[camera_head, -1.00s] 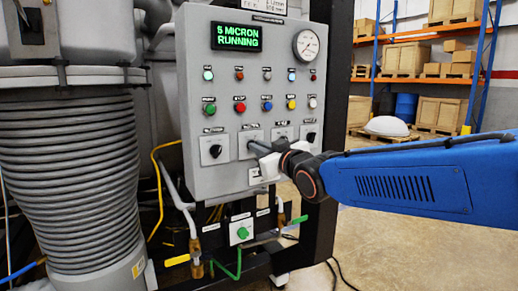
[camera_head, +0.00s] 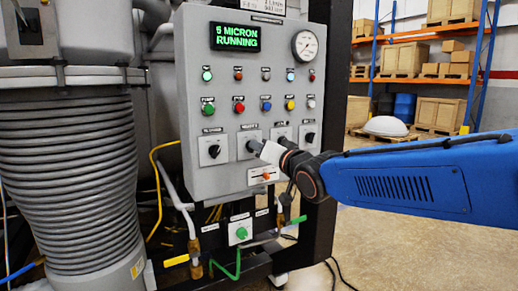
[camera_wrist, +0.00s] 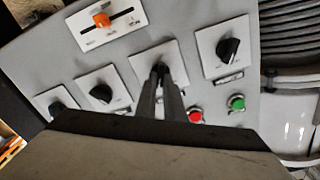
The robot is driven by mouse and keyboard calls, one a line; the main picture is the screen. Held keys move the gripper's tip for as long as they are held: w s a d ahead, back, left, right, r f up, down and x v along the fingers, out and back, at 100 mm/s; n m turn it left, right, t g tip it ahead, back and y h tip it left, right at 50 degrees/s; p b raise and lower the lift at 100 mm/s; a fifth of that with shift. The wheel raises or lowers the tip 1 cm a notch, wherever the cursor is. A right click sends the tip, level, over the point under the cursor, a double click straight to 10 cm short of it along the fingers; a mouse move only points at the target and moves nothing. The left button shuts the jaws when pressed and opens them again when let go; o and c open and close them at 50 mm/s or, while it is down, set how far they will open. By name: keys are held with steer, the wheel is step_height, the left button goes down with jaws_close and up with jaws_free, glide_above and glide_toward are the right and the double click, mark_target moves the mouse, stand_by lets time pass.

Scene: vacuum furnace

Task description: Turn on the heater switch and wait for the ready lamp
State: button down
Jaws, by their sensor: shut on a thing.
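The grey control panel (camera_head: 225,95) stands left of my arm in the head view, its green display (camera_head: 235,37) reading "5 MICRON RUNNING". Below its buttons is a row of black rotary knobs on white plates. My gripper (camera_head: 256,147) is shut on the second knob from the left, the likely heater switch (camera_wrist: 160,68); its label is too small to read surely. In the wrist view my fingers close on this knob and hide part of it. The upper row of small lamps includes a bright green one (camera_head: 207,75) and a pale blue one (camera_head: 290,76). Which is the ready lamp cannot be read.
An orange slider (camera_head: 266,176) sits below the knobs. Valves with yellow (camera_head: 176,260) and green handles and hoses hang under the panel.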

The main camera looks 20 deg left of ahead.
steer(key=shift+m, duration=0.3)
steer(key=c, duration=1.9)
jaws_free()
steer(key=shift+o, duration=0.2)
steer(key=v, duration=1.7)
steer(key=shift+s, duration=0.2)
steer(key=shift+d, duration=0.2)
